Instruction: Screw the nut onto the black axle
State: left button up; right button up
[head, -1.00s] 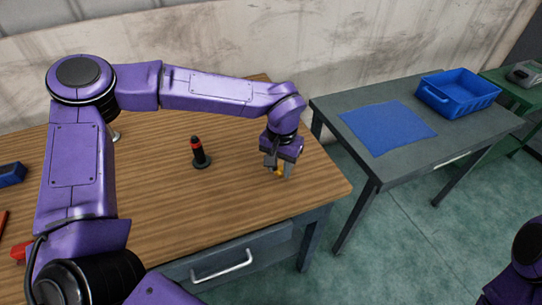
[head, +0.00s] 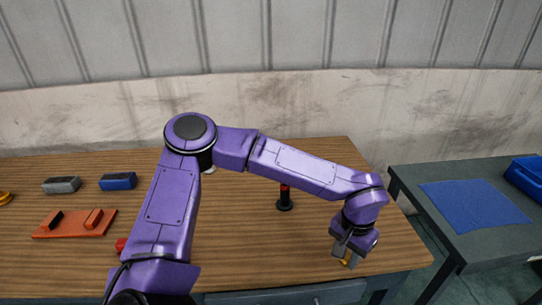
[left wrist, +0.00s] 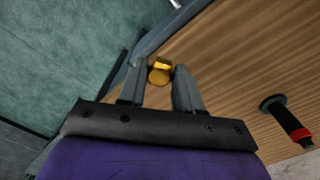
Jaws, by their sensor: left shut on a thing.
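The black axle (head: 285,197) stands upright on a round dark base on the wooden table, with a red band near its top. Its upper end is partly behind my left arm in the head view. It also shows at the right of the left wrist view (left wrist: 287,119). My left gripper (head: 347,256) is to the right of the axle and nearer the table's front edge, apart from it. It is shut on the yellow nut (left wrist: 160,70), which sits between the fingertips in the left wrist view. My right gripper is not in view.
On the wooden table's left are a grey block (head: 61,185), a blue block (head: 118,181) and an orange tray (head: 75,223). A grey table (head: 470,248) with a blue mat (head: 475,206) and a blue bin (head: 527,176) stands right, across a gap. The tabletop around the axle is clear.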

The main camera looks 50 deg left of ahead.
aim_at(283, 204)
jog(key=u, duration=0.05)
jog(key=k, duration=0.35)
jog(key=u, duration=1.15)
